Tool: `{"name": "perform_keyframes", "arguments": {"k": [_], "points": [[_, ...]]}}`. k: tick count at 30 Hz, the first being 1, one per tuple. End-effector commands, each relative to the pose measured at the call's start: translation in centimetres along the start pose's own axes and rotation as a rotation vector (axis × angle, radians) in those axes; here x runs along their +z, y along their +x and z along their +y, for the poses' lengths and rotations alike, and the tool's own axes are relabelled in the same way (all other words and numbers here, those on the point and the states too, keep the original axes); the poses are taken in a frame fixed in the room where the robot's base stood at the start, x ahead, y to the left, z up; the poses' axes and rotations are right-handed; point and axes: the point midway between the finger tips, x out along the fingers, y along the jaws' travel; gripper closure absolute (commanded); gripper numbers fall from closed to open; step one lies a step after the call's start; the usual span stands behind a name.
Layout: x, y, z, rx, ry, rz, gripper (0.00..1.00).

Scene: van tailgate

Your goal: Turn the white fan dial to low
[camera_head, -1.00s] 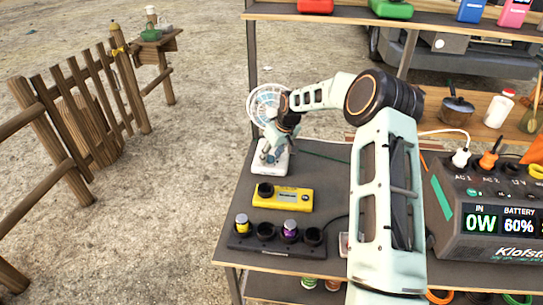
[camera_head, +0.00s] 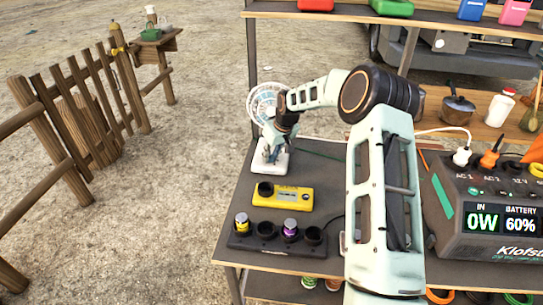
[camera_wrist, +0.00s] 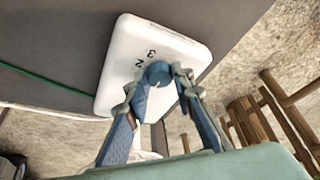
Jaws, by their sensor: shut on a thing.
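The white fan stands at the back left of the dark table in the head view, with its round caged head (camera_head: 264,98) above a white base (camera_head: 281,165). In the wrist view the base (camera_wrist: 120,52) fills the upper middle, with the digits 2 and 3 printed beside a round blue dial (camera_wrist: 158,72). My gripper (camera_wrist: 157,80) is shut on the dial, one finger on each side of it. In the head view my gripper (camera_head: 271,150) is at the front of the fan base. The dial's pointer and its other markings cannot be made out.
A yellow device (camera_head: 290,197) and a dark battery charger (camera_head: 268,245) lie in front of the fan. A power station (camera_head: 490,215) stands at the right. A green cable (camera_wrist: 45,78) runs beside the fan base. A shelf crosses above the table.

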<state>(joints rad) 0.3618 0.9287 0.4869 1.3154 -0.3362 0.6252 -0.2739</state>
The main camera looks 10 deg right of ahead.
Motion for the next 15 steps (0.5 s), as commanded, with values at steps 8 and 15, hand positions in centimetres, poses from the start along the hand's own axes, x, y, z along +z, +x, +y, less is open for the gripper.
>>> {"name": "perform_keyframes", "arguments": {"k": [8, 15], "points": [[-0.03, 0.28, -0.34, 0.081, 0.183, 0.002, 1.0], [-0.12, 0.24, -0.5, 0.156, 0.368, 0.002, 1.0]]}}
